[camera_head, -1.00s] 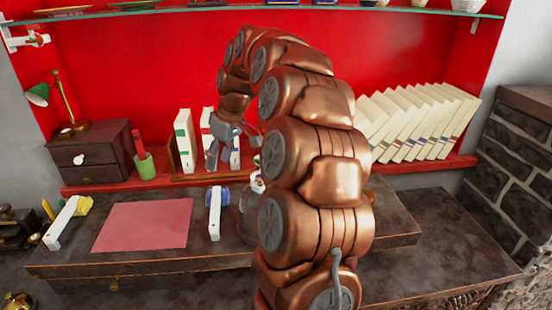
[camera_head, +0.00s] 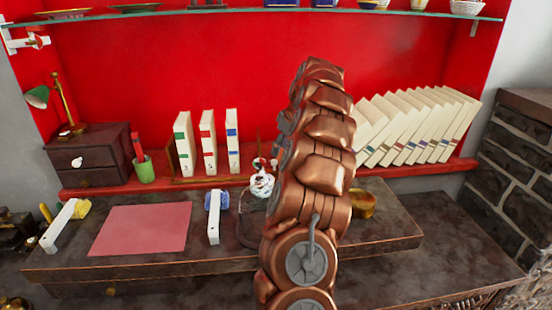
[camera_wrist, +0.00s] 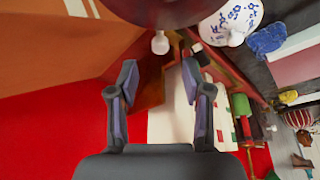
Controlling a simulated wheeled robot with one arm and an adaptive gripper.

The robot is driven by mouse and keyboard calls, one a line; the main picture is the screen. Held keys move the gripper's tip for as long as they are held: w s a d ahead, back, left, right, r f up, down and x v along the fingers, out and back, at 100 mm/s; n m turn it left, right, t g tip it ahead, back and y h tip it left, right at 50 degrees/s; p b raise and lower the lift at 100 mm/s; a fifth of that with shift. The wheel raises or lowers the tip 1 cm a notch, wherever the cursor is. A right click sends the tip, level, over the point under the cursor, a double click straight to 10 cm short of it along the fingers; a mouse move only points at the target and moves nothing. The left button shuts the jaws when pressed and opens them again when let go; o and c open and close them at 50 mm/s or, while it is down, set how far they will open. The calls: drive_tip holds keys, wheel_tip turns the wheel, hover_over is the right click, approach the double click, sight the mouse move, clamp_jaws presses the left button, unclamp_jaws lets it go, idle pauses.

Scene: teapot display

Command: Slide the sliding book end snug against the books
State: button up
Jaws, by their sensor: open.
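Three white books (camera_head: 207,142) with green, red and blue labels stand upright on a wooden book rack (camera_head: 215,182), left of my arm in the head view. A fixed-looking wooden end (camera_head: 172,155) stands at their left. A brown wooden panel, apparently the sliding book end (camera_wrist: 152,82), shows between the fingers in the wrist view; my arm seems to hide it in the head view. The white books (camera_wrist: 172,127) lie beyond it. My gripper (camera_wrist: 160,68) is open, fingers spread; I cannot tell whether they touch the panel. My arm hides it in the head view.
A white-and-blue teapot (camera_head: 262,186) stands near the arm; it is close in the wrist view (camera_wrist: 230,22). Leaning books (camera_head: 420,125) fill the shelf's right. A green cup (camera_head: 144,168) and drawer box (camera_head: 90,155) are left. A dark rounded object (camera_wrist: 160,10) is at the wrist view's top.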

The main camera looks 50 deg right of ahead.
sight(275, 161)
drive_tip(key=p+x, duration=0.1)
drive_tip(key=x, duration=0.4)
drive_tip(key=shift+w+f, duration=0.15)
drive_tip(key=shift+f, duration=0.2)
clamp_jaws()
idle(0.3)
